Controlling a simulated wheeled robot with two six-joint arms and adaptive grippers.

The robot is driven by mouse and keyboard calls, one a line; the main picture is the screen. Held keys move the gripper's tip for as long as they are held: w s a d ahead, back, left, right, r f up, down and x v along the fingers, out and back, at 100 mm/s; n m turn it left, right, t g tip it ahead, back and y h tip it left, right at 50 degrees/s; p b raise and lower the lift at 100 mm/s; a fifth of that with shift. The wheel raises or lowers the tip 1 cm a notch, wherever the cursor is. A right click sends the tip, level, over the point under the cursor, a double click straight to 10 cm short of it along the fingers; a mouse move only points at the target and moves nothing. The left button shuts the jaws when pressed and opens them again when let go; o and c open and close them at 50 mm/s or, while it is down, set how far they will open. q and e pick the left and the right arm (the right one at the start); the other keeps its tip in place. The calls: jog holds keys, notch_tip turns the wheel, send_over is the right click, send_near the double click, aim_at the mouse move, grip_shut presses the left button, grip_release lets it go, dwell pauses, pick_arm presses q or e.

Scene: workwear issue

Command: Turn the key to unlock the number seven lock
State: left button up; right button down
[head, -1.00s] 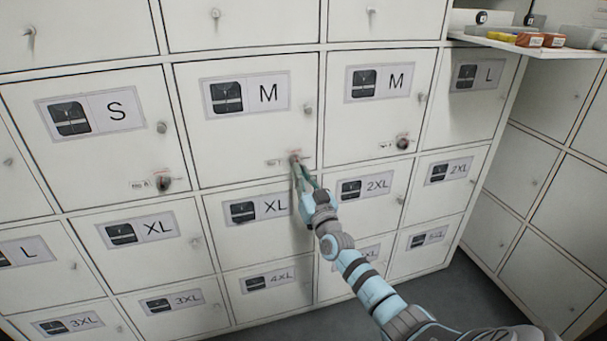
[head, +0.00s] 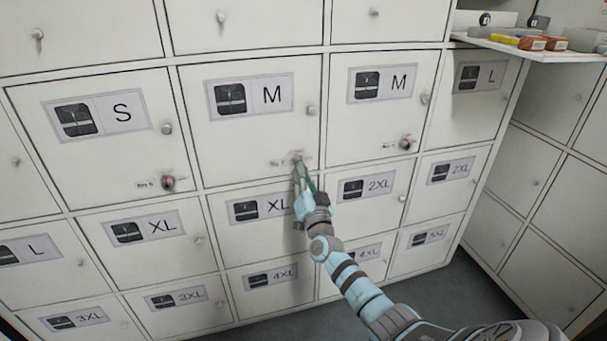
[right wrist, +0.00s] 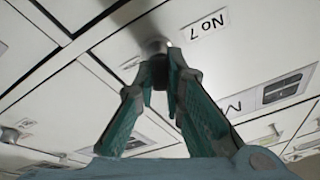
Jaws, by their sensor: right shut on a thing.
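The number seven lock is a silver cylinder (right wrist: 154,47) on a white locker door, beside a label reading "No 7" (right wrist: 205,26) in the right wrist view. In the head view this is the lower right corner of the left M door (head: 245,135). My right gripper (head: 299,165) is at that lock. In the right wrist view its green fingertips (right wrist: 160,76) are shut on the dark key (right wrist: 159,73), directly in front of the cylinder. The fingers hide most of the key, so its turn angle cannot be told. My left gripper is not in view.
Two other locks with reddish surrounds show on the S door (head: 168,183) and the right M door (head: 405,144). Small round knobs stick out of the doors. A shelf (head: 540,47) with small boxes juts out at the upper right. Grey floor lies clear at the lower right.

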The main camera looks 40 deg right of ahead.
jog(key=m, duration=0.2)
jog(key=m+h+p, duration=0.1)
jog(key=m, duration=0.1)
jog(key=shift+w+a+r+g+h, duration=0.1)
jog(key=shift+w+r+g+h, duration=0.05)
jog(key=shift+r+g+h, duration=0.2)
jog(key=shift+m, duration=0.4)
jog(key=shift+a+r+m+g+h+p, duration=0.1)
jog(key=shift+m+g+h+p, duration=0.45)
jog(key=shift+m, duration=0.7)
jog(key=shift+a+r+m+g+h+p, duration=0.1)
jog(key=shift+m+g+p, duration=0.2)
jog(key=shift+m+p, duration=0.75)
jog(key=shift+w+f+m, duration=0.1)
jog(key=shift+m, duration=0.6)
